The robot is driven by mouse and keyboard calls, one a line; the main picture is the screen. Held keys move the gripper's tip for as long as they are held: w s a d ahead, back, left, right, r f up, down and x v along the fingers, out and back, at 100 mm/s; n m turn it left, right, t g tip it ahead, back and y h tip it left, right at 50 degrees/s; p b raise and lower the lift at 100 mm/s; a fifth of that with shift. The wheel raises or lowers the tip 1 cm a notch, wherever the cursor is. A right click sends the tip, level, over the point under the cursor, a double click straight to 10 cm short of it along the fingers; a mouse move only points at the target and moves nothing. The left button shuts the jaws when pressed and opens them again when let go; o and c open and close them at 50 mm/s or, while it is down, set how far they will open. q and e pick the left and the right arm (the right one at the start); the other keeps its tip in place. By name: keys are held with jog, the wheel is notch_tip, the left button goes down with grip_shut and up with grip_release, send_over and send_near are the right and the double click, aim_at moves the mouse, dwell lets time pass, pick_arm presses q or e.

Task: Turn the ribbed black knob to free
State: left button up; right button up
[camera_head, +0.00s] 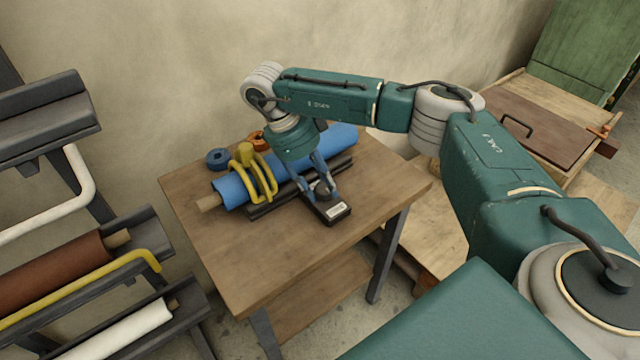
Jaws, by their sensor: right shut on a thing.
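The ribbed black knob (323,193) stands on a small dark block with a pale label (338,211) on the wooden table (260,265). My right gripper (322,188) reaches down from above, its blue-grey fingers on either side of the knob and shut on it. The fingers hide part of the knob, and its ribs and any marks for its setting are too small to make out. My left gripper is not in view.
A blue roll (233,188) lies behind the knob along a dark rail, with a yellow clamp (262,178) over it. A blue ring (217,158) and an orange ring (257,140) lie near the wall. A rack with rolls (60,272) stands left. The table's front is clear.

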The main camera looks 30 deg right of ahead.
jog(key=shift+s+d, duration=0.1)
jog(key=shift+d, duration=0.15)
jog(key=o, duration=1.1)
jog(key=shift+o, duration=0.3)
jog(key=shift+s+d, duration=0.1)
jog(key=shift+r, duration=0.15)
jog(key=shift+w+a+r, duration=0.25)
jog(key=shift+a+r, duration=0.05)
jog(key=v, duration=1.1)
jog(key=shift+s+d, duration=0.1)
jog(key=shift+s, duration=0.05)
